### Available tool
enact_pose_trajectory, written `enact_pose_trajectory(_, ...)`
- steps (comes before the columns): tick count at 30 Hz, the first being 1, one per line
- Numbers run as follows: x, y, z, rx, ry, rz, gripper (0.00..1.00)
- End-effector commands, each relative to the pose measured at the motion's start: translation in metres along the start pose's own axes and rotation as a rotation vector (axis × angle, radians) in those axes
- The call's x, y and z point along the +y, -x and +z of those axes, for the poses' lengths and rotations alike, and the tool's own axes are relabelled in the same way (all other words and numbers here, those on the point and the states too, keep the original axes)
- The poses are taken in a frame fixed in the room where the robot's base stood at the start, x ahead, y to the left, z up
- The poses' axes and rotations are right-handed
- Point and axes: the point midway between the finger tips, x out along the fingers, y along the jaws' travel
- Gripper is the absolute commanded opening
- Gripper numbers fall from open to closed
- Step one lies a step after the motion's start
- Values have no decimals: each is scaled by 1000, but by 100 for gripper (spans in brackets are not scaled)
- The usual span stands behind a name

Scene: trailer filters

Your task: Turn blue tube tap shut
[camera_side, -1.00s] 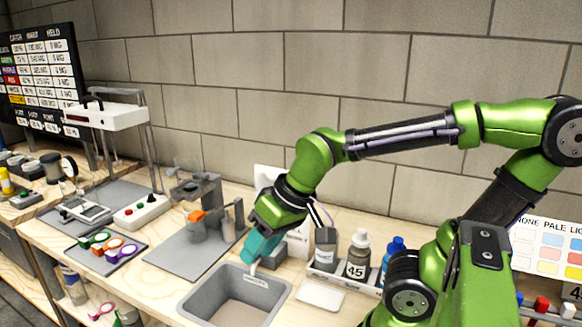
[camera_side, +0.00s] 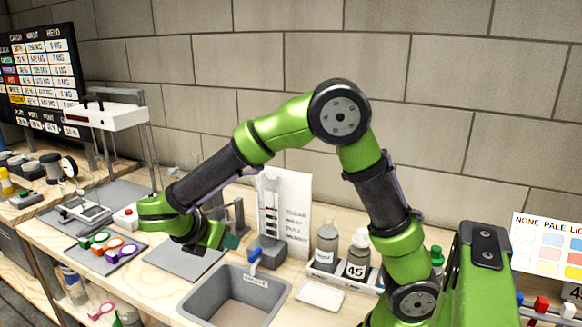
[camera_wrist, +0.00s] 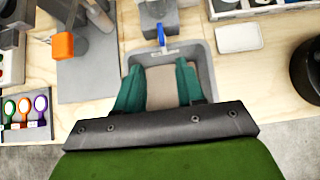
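The blue tap (camera_side: 254,256) sits low on the front of an upright tube stand (camera_side: 267,250), above the back edge of a grey basin (camera_side: 205,308). In the wrist view my gripper (camera_wrist: 160,66) is open and empty, with the tap just beyond and between the fingertips, apart from both.
A card (camera_side: 297,215) stands behind the tube. Grey bottles (camera_side: 326,250) stand in a tray to the right, with a white pad (camera_side: 320,295) before them. An orange part (camera_wrist: 63,45) of another rig and a mat with coloured loops (camera_side: 107,250) lie left.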

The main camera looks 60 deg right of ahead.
Motion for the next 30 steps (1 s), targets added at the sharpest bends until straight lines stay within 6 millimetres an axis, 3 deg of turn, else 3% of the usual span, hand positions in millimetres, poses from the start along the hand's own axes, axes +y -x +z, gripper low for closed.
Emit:
enact_pose_trajectory(18,-2,-127,0,2,-3,-7,38)
enact_pose_trajectory(24,-1,-153,0,2,-4,-4,38)
enact_pose_trajectory(30,-1,-160,-1,3,-4,-1,38)
